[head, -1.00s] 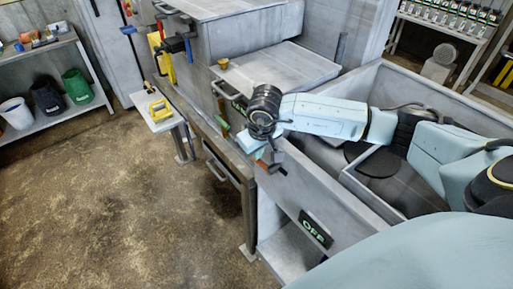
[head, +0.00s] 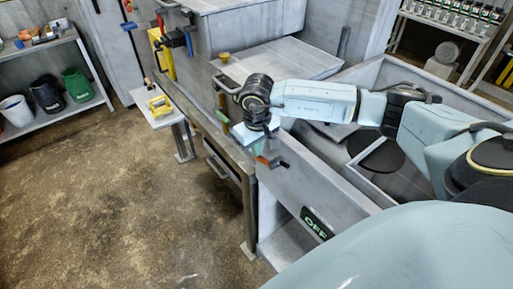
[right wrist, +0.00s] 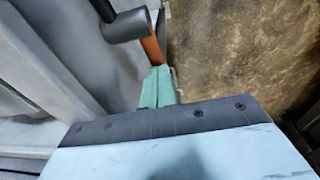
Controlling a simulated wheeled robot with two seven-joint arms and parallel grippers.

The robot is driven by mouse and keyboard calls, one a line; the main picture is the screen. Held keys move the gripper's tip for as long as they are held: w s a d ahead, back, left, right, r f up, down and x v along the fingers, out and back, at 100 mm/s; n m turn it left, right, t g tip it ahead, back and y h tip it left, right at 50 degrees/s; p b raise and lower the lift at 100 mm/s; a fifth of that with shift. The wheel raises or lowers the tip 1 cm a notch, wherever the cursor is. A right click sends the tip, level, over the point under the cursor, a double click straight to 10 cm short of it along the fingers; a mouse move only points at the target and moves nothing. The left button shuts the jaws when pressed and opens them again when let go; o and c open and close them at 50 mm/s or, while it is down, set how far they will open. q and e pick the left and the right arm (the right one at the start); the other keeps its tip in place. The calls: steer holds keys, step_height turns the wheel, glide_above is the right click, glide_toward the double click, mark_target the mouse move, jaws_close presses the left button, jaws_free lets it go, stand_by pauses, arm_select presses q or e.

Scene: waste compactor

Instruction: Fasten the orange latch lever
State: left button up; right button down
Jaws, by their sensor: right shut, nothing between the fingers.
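The orange latch lever (right wrist: 151,47) shows in the right wrist view as an orange bar with a dark grey cylindrical end piece (right wrist: 122,26). In the head view the lever (head: 266,160) is small and partly hidden by my right gripper, at the upper edge of the grey compactor wall. My right gripper (head: 260,150) is shut and empty, reaching down close beside the lever. Its green fingertips (right wrist: 158,87) are together and point at the orange bar's near end. I cannot tell whether they touch it. My left gripper is not in view.
A metal handle (head: 226,84) sticks out farther back. A small side table (head: 157,106) holds a yellow object. The open bin (head: 420,85) lies under my right arm. Floor at left is clear.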

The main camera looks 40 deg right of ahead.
step_height(320, 180, up, 14)
steer(key=a, duration=0.1)
steer(key=shift+w+a+f, duration=0.15)
steer(key=shift+w+a, duration=0.05)
steer(key=shift+w, duration=0.25)
